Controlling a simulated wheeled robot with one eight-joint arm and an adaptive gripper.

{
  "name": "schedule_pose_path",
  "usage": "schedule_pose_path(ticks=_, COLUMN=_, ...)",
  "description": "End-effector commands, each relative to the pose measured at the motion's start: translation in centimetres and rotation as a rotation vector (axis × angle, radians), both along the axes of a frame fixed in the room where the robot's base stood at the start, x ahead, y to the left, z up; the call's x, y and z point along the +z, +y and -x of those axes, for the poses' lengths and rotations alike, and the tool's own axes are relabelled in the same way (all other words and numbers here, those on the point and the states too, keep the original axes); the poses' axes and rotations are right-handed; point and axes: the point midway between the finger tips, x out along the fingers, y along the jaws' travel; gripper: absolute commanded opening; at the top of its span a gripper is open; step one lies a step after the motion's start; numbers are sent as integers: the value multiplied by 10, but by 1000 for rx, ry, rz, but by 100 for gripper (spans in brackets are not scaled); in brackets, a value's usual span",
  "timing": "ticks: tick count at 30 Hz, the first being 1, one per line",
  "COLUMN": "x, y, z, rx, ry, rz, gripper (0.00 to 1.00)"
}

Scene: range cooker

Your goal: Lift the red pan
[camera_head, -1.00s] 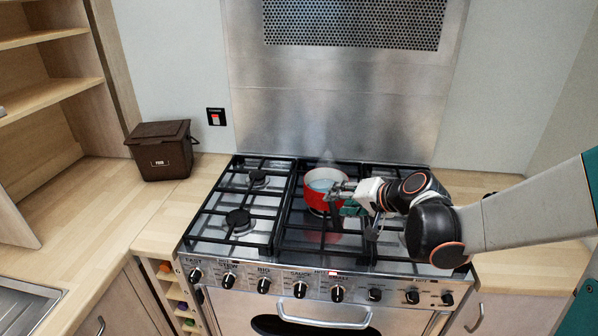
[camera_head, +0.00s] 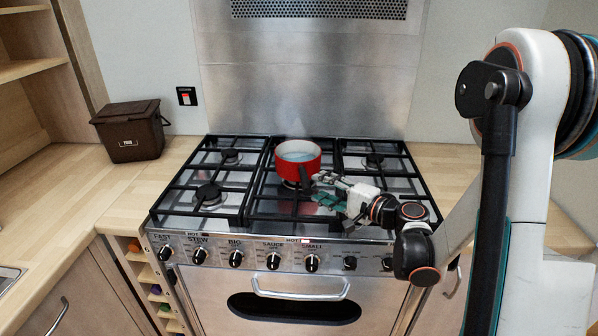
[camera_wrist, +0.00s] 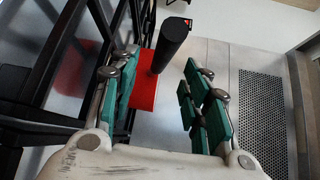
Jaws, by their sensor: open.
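The red pan (camera_head: 297,158) sits on the middle of the cooker top, upright, with pale contents inside. Its dark handle (camera_head: 305,180) points toward the front. My gripper (camera_head: 322,189) is low over the hob, just front-right of the pan, with its fingers reaching toward the handle. In the wrist view the black handle (camera_wrist: 172,42) stands between the two green-padded fingers, with a gap on the right side. Part of the red pan wall (camera_wrist: 144,92) shows beyond the left finger. My gripper is open, and I see no grip on the handle.
Black pan supports (camera_head: 225,185) cover the cooker top around the pan. The steel splashback (camera_head: 300,95) rises behind. Control knobs (camera_head: 273,261) line the front edge. A brown food bin (camera_head: 133,132) stands on the left worktop, away from the arm.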

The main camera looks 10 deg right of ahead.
Motion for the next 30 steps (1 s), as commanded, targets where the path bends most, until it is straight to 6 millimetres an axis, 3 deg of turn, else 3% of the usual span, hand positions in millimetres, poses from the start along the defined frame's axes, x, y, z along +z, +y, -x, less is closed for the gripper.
schedule_pose_path(ticks=11, x=-3, y=15, z=-24, rx=0, ry=-1, rz=1, gripper=43)
schedule_pose_path(ticks=21, x=-7, y=38, z=-60, rx=0, ry=0, rz=1, gripper=43)
schedule_pose_path(ticks=28, x=-5, y=39, z=-62, rx=-1, ry=0, rz=2, gripper=43)
schedule_pose_path(ticks=30, x=-5, y=38, z=-62, rx=-1, ry=0, rz=2, gripper=27)
